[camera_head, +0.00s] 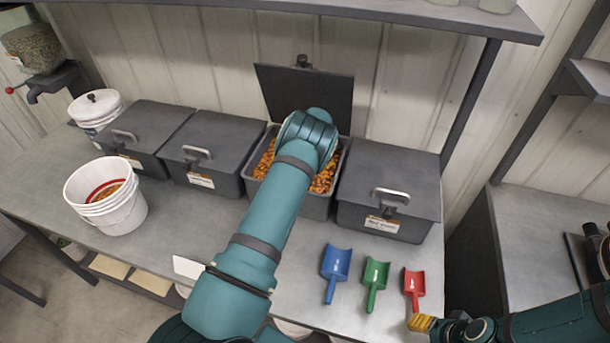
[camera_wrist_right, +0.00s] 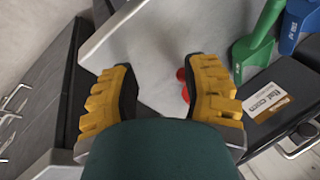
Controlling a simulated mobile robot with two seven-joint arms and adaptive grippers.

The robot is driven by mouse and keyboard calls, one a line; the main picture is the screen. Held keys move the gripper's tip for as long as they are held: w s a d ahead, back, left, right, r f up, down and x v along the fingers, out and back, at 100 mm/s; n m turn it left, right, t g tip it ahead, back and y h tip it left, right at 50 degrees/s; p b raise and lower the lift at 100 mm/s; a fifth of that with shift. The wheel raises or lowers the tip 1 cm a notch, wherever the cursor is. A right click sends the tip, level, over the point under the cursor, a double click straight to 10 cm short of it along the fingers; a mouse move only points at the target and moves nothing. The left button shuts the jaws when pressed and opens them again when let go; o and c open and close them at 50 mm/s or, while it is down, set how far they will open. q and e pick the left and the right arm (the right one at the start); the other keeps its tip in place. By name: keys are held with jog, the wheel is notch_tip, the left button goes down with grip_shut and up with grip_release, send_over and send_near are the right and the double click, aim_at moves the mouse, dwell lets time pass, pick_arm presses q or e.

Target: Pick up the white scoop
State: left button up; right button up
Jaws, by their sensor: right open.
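I see no clearly white scoop. Three scoops lie in a row on the grey bench in the head view: blue (camera_head: 335,264), green (camera_head: 375,276) and red (camera_head: 413,283). My right gripper (camera_head: 421,323) is at the red scoop's handle end, near the bench's front edge. In the right wrist view the right gripper (camera_wrist_right: 165,95) is open, with a bit of the red scoop (camera_wrist_right: 183,80) beside its right finger. The green scoop (camera_wrist_right: 255,48) and blue scoop (camera_wrist_right: 298,25) are farther right there. My left arm reaches over the open bin; its gripper is hidden.
An open bin (camera_head: 318,205) of orange-brown pieces stands between closed grey bins (camera_head: 390,180) (camera_head: 212,140). A white bucket (camera_head: 125,212) stands at left. A flat white piece (camera_head: 187,267), partly hidden by my left arm, lies at the bench's front edge. A shelf (camera_head: 400,12) hangs above.

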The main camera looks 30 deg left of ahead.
pick_arm(q)
jog(key=shift+f, duration=0.1)
grip_shut()
jog(key=shift+w, duration=0.1)
pick_arm(e)
jog(key=shift+f, duration=0.1)
